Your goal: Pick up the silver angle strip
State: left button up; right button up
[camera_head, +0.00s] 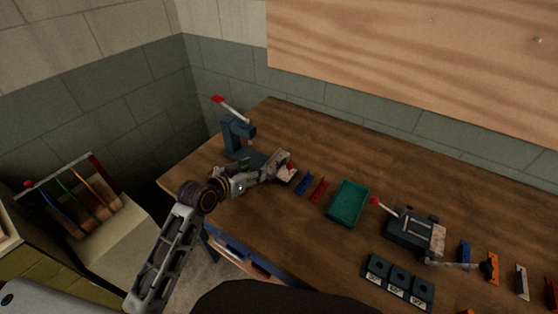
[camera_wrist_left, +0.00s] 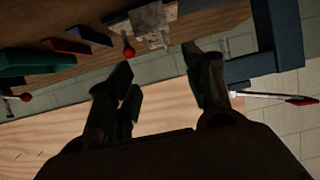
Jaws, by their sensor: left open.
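A pale silver strip (camera_head: 521,281) lies on the table at the far right of the head view, between an orange piece and a red piece. My left gripper (camera_head: 286,169) is far from it, over the left part of the table. In the left wrist view the gripper's (camera_wrist_left: 158,75) two fingers stand apart with nothing between them. Beyond the fingers is a worn grey metal piece (camera_wrist_left: 152,22) with a red knob (camera_wrist_left: 128,52) beside it. The left gripper partly hides this piece in the head view. My right gripper is in neither view.
A lever press (camera_head: 238,137) stands behind the left gripper. A blue strip (camera_head: 303,183), a red strip (camera_head: 318,190) and a green tray (camera_head: 348,204) lie to its right. A dark bending tool (camera_head: 410,229) and a dark block (camera_head: 398,281) stand further right. The table's back is clear.

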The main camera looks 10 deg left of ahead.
aim_at(268, 161)
pick_arm(q)
jog(key=shift+r+x, duration=0.15)
jog(key=shift+x, duration=2.1)
jog(key=shift+r+x, duration=0.1)
jog(key=shift+x, duration=2.1)
jog(key=shift+w+d, duration=0.1)
jog(key=shift+w, duration=0.2)
jog(key=shift+p+x, duration=0.45)
jog(key=shift+x, duration=2)
jog(key=shift+d+r, duration=0.1)
jog(key=c, duration=1)
